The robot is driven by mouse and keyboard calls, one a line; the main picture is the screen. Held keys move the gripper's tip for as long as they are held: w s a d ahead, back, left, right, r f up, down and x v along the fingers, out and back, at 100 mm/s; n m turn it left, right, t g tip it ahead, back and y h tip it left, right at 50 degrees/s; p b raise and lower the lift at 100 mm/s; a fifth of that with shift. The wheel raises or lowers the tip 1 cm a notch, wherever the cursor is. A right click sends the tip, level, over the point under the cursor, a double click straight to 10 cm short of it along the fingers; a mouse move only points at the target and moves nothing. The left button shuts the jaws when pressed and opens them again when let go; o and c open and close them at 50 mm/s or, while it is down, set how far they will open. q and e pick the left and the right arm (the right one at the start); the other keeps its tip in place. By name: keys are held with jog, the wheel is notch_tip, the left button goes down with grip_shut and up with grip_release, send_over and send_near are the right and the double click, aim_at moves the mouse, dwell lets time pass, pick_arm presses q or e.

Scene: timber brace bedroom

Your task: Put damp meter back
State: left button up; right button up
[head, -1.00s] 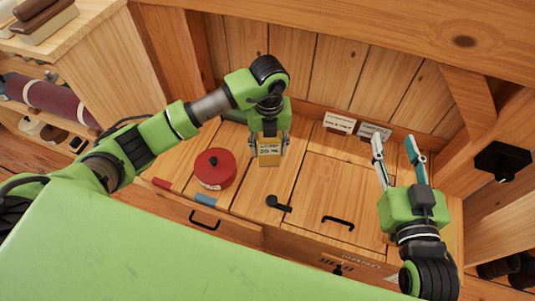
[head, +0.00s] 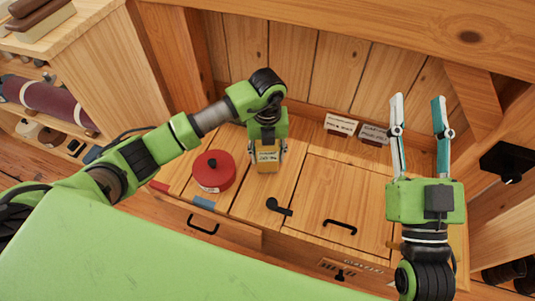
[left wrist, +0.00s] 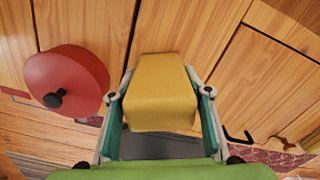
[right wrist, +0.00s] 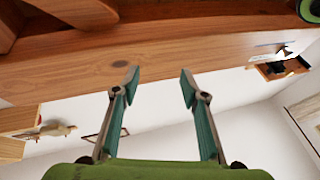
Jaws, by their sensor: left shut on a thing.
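The damp meter appears to be the yellow, labelled block (head: 265,164) at my left gripper (head: 266,150). My left gripper is shut on it, over the wooden bench top. In the left wrist view the yellow block (left wrist: 160,92) sits between the two fingers, its long body pointing away. I cannot tell whether it touches the wood. My right gripper (head: 418,100) is open and empty, raised at the right of the bench. In the right wrist view its fingers (right wrist: 160,85) stand apart with nothing between them.
A round red tin (head: 214,171) with a black knob stands left of the block. A black latch (head: 279,206) and a black-handled hatch (head: 330,195) lie to the right. Two small label cards (head: 341,124) stand along the back wall. Red and blue patches mark the front edge.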

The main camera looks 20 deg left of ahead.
pick_arm(q)
jog(key=shift+f, duration=0.1)
jog(key=o, duration=1.1)
